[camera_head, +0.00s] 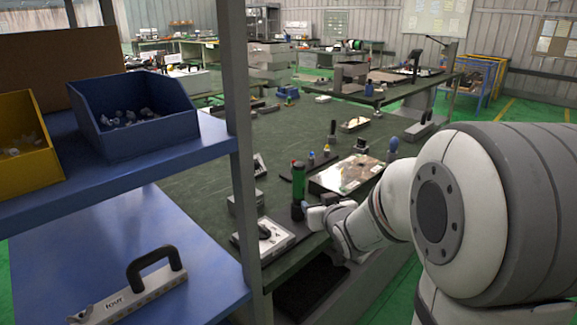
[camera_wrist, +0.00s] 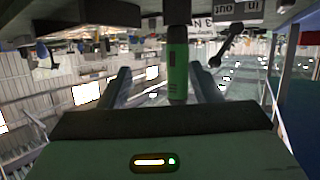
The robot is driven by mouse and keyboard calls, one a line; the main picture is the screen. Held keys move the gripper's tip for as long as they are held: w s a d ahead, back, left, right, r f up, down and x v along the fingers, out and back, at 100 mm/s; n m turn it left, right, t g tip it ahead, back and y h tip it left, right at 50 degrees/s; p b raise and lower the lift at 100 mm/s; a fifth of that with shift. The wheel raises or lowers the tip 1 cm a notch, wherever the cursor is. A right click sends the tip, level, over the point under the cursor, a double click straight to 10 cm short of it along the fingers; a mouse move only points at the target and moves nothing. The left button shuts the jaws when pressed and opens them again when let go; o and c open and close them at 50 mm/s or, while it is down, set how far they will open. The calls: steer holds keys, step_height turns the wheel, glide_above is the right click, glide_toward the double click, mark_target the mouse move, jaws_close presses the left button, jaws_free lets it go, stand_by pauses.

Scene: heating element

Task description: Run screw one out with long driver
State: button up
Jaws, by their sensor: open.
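A long driver with a green handle (camera_head: 298,182) stands upright in a dark base on the green bench, left of my gripper (camera_head: 314,214) in the head view. In the wrist view, which looks upside down, the green handle (camera_wrist: 178,72) shows between the two fingers of my gripper (camera_wrist: 163,86), nearer the right finger. The fingers are apart and not closed on it. I cannot tell how deep the handle sits between them. A flat shiny unit (camera_head: 346,174) lies on the bench behind my gripper. I cannot make out screw one.
Shorter tools (camera_head: 311,158) stand behind the driver. A pale plate with a black handle (camera_head: 265,238) lies at the bench's front edge. A grey rack post (camera_head: 240,150) and blue shelf (camera_head: 215,297) are at left. My arm covers the right side.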

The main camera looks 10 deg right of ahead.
mark_target(302, 167)
step_height(302, 167, up, 7)
steer(key=w+a+n+t+y+p, duration=0.1)
steer(key=w+t+y+p, duration=0.2)
steer(key=x, duration=0.7)
steer(key=shift+w+a+f+p, duration=0.25)
steer(key=shift+a+f+p, duration=0.1)
steer(key=shift+a+p, duration=0.1)
steer(key=shift+c, duration=0.5)
jaws_close()
steer(key=shift+r, duration=0.1)
